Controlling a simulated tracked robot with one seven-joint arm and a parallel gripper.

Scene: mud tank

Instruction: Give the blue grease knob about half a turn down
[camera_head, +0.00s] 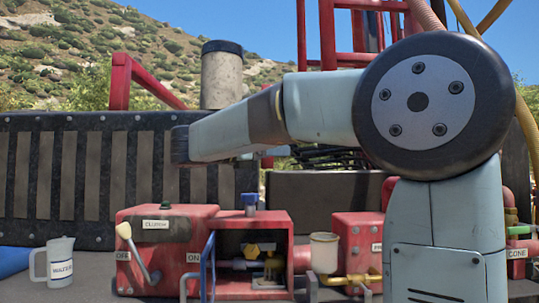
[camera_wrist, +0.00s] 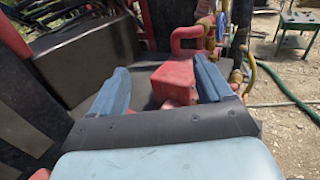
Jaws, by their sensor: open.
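The blue grease knob (camera_head: 250,200) stands upright on top of the open-fronted red housing (camera_head: 278,218), near the middle of the head view. I cannot make out the knob in the wrist view. My gripper (camera_wrist: 161,70) shows in the wrist view with its two blue-grey fingers spread wide apart and nothing held between them. Beyond the fingers is a red box (camera_wrist: 172,78).
A lever with a cream ball (camera_head: 124,230) stands at the red clutch box, left of the housing. A white water jug (camera_head: 61,262) stands far left. A blue bent handle (camera_head: 208,262) rises before the housing. A grey cup (camera_head: 324,252) and brass pipework stand right.

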